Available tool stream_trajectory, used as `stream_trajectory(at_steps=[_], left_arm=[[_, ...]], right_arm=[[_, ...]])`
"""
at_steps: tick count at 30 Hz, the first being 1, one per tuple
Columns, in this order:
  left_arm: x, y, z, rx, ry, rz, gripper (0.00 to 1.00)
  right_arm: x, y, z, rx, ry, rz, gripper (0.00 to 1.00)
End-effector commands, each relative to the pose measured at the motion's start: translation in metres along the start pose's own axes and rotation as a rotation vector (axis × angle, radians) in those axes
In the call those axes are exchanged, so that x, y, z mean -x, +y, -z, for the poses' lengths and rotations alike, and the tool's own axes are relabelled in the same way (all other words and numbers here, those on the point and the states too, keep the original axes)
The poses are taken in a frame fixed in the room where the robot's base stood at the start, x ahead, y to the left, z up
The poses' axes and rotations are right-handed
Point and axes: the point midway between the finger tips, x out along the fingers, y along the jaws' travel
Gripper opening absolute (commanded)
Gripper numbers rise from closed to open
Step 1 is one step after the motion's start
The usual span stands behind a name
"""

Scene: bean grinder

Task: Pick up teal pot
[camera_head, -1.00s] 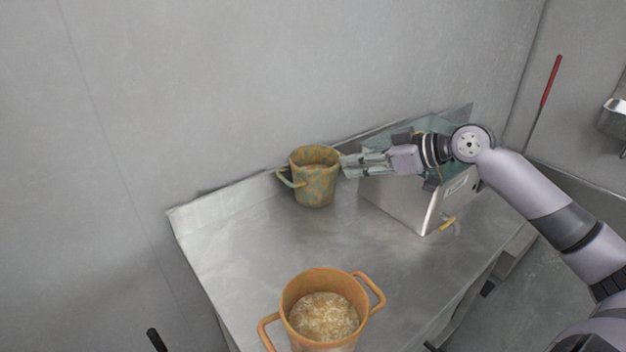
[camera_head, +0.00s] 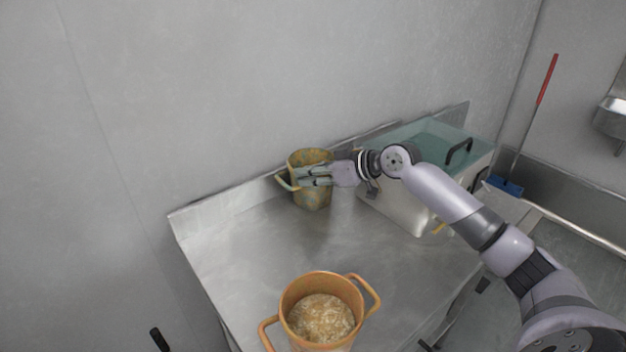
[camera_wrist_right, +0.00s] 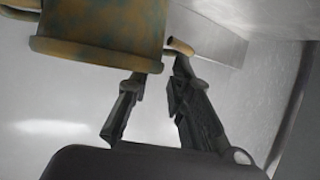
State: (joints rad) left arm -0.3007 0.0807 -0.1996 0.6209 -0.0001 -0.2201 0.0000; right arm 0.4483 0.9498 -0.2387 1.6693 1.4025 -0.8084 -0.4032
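The teal pot (camera_head: 312,199), mottled with rust-orange, stands upright on the metal table near the back wall, with one handle on its left side. In the right wrist view the pot (camera_wrist_right: 105,30) fills the upper left, and a short piece of its other handle (camera_wrist_right: 181,46) shows just beyond the fingertips. My right gripper (camera_head: 302,175) reaches in from the right and overlaps the pot in the head view. In the wrist view my right gripper (camera_wrist_right: 160,74) has its fingers apart, with nothing visibly clamped between them. My left gripper is not in view.
An orange pot (camera_head: 322,315) with pale contents stands at the table's front. A metal box with a teal lid (camera_head: 425,140) and black handle stands right of the teal pot, behind my arm. The metal table (camera_head: 240,255) is bare at left and centre.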

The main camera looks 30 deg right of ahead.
Motion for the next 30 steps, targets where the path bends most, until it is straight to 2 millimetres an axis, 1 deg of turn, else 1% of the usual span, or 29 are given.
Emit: stream_trajectory(at_steps=[1, 3, 8, 14, 23, 30], left_arm=[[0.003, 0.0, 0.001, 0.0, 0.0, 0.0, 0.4], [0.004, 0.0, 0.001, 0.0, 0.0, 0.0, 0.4], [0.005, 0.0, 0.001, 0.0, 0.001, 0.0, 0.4], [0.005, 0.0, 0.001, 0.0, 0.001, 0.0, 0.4], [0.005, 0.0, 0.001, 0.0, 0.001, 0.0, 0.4], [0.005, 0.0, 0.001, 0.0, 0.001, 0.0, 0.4]], right_arm=[[-0.009, -0.001, 0.003, -0.003, 0.004, 0.002, 0.2], [-0.019, 0.0, 0.002, -0.001, 0.003, 0.001, 0.2], [-0.03, 0.0, 0.001, 0.001, 0.001, 0.0, 0.2], [-0.031, 0.0, 0.0, 0.001, 0.0, 0.0, 0.2], [-0.03, 0.0, 0.0, 0.001, 0.0, 0.0, 0.01], [-0.03, 0.0, 0.0, 0.001, 0.0, 0.0, 0.0]])
